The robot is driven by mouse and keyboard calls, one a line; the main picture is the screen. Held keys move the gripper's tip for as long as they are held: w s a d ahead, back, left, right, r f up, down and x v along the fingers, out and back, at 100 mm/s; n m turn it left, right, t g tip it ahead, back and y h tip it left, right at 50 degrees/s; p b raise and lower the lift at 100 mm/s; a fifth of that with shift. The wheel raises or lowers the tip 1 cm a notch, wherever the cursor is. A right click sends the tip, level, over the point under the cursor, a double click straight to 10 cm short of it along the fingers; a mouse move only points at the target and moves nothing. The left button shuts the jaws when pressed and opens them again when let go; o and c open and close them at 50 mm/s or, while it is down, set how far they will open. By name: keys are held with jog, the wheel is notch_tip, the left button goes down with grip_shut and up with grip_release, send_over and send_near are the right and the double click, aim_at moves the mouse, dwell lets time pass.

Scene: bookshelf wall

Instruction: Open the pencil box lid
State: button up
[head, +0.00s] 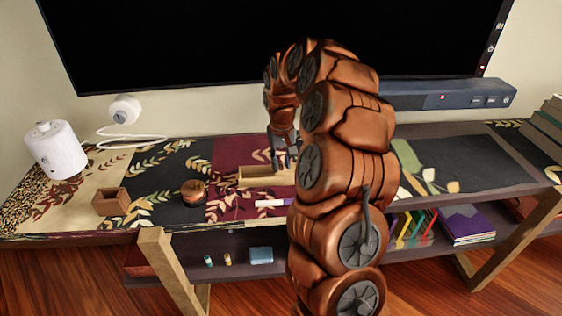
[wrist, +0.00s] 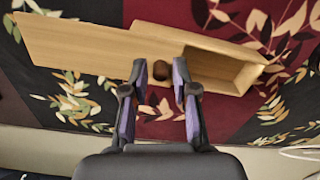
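The pencil box (head: 255,177) is a long pale wooden box on the dark red part of the shelf top. In the wrist view its lid (wrist: 75,45) is slid far to the left, sticking out past the box. The open hollow of the box (wrist: 225,72) shows on the right. My gripper (wrist: 160,72) has its two purple fingers apart, one on each side of a small brown knob (wrist: 161,72), with slim gaps visible. In the head view my gripper (head: 284,158) is over the box, and my arm hides the box's right end.
A white and purple marker (head: 273,202) lies in front of the box. A round wooden jar (head: 193,191), a small wooden cup (head: 111,201) and a white canister (head: 57,150) stand to the left. A soundbar (head: 440,95) and black screen are behind.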

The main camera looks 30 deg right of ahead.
jog(key=shift+o, duration=0.7)
jog(key=shift+r, duration=0.1)
notch_tip(320, 180, up, 12)
dwell(0.4)
